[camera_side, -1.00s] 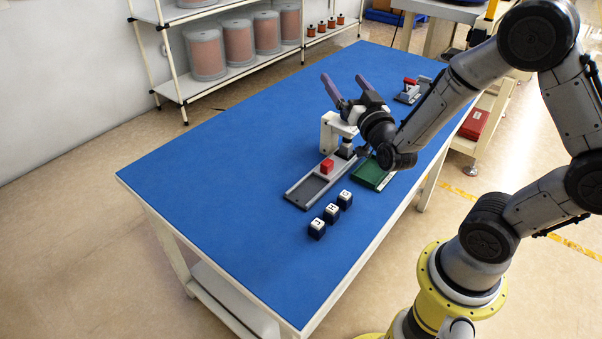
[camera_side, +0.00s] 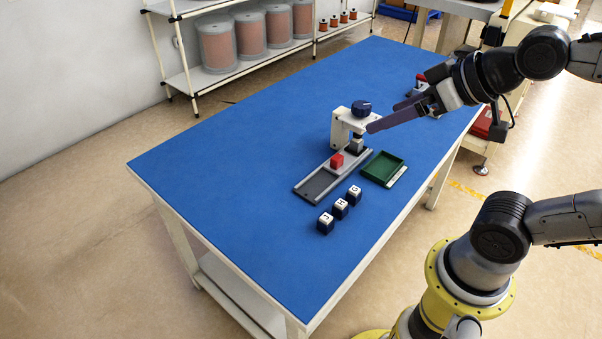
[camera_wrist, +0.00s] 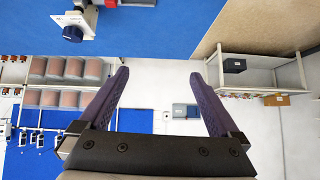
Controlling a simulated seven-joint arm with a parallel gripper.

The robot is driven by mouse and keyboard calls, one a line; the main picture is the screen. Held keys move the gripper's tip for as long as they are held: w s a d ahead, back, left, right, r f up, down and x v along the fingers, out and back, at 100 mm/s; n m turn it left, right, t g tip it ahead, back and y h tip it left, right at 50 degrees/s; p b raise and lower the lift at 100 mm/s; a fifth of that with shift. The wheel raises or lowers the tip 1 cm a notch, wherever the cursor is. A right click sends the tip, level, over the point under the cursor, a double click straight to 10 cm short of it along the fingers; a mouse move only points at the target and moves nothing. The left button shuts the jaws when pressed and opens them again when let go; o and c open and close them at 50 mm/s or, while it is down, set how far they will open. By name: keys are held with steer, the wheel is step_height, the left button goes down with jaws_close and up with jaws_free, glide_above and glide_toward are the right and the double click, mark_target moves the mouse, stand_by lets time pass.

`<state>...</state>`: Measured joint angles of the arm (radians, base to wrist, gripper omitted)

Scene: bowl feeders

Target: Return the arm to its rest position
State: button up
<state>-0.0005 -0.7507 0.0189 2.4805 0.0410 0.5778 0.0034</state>
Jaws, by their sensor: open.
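My gripper (camera_side: 388,114) is raised over the right part of the blue table (camera_side: 235,165), its fingers pointing left. In the wrist view its two purple fingers (camera_wrist: 160,92) stand wide apart with nothing between them. In the side view the fingers pass to the right of a white press-like fixture (camera_side: 340,127) with a dark blue knob (camera_side: 361,107). I cannot tell whether they touch it. The knob also shows at the upper left of the wrist view (camera_wrist: 72,33).
A grey rail (camera_side: 313,187) with a red block (camera_side: 337,160) runs out from the fixture. A green tray (camera_side: 383,168) lies beside it. Three dark cubes with white lettered tops (camera_side: 340,208) stand in front. A shelf with spools (camera_side: 250,37) is behind. The table's left half is clear.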

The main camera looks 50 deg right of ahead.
steer(key=s+f+g, duration=0.3)
steer(key=s+f, duration=0.1)
steer(key=s, duration=0.2)
steer(key=shift+d+f+g, duration=0.25)
steer(key=shift+f+g, duration=0.05)
steer(key=shift+g, duration=0.1)
